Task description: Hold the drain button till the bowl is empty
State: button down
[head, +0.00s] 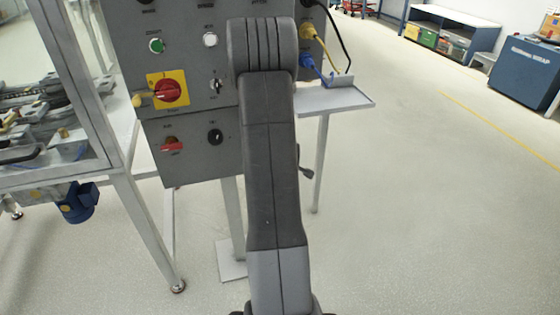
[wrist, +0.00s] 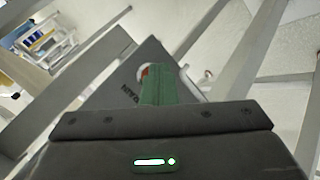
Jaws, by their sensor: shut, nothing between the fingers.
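My gripper (wrist: 160,84) shows in the wrist view with its green fingers shut and empty. In the head view my arm hides it. The fingers point at a corner of the grey control panel (wrist: 124,78). A red part with a pale edge (wrist: 144,71) peeks out at the left of the fingertips, with a partly covered label beside it. Contact with the panel cannot be told. In the head view the panel (head: 196,165) carries a green button (head: 156,46) and a white button (head: 210,40). I cannot make out which control is the drain button. No bowl is recognisable.
A red rotary switch (head: 169,92) on a yellow plate, a lower red switch (head: 172,145) and a black knob (head: 214,136) are on the panel. A small shelf (head: 325,100) juts out right. A framed machine (head: 60,170) stands left. Floor at right is clear.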

jog(key=shift+s+d+b, duration=0.25)
jog(key=shift+s+b, duration=0.35)
jog(key=shift+s, duration=0.2)
jog(key=s+b, duration=0.1)
jog(key=s+d+b, duration=0.1)
jog(key=s, duration=0.1)
jog(key=s+b, duration=0.1)
jog(key=shift+s+d, duration=0.3)
jog(key=shift+s, duration=0.1)
jog(key=shift+w, duration=0.1)
